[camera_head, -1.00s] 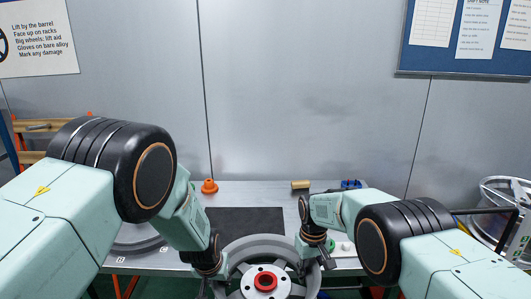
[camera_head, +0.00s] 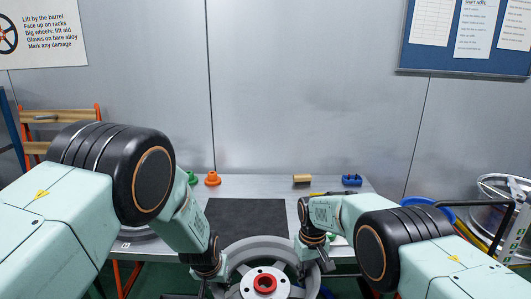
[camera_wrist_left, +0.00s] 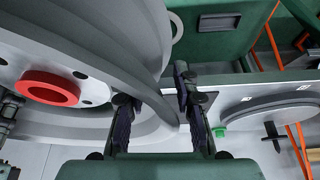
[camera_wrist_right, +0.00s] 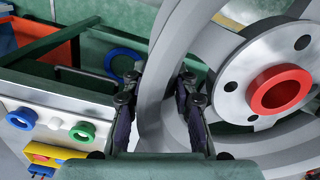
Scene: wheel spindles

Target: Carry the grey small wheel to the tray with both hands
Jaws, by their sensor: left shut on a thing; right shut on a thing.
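The grey small wheel (camera_head: 262,243), with a pale hub and a red ring at its centre, is held between my grippers in front of me. My left gripper (camera_head: 213,277) is shut on its left rim; the wheel (camera_wrist_left: 130,30) fills the left of the left wrist view. My right gripper (camera_head: 322,257) is shut on its right rim; the spokes and red ring show in the right wrist view (camera_wrist_right: 276,92). The wheel's lower part is cut off in the head view. A dark rectangle (camera_head: 245,220) lies on the bench beyond the wheel; I cannot tell whether it is the tray.
The grey bench (camera_head: 330,186) carries a green cone (camera_head: 192,178), an orange cone (camera_head: 212,179), a wooden block (camera_head: 302,181) and a blue part (camera_head: 351,180) along its back. A wooden rack (camera_head: 62,116) stands left. Metal wheels (camera_head: 500,195) stand right. The dark rectangle is clear.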

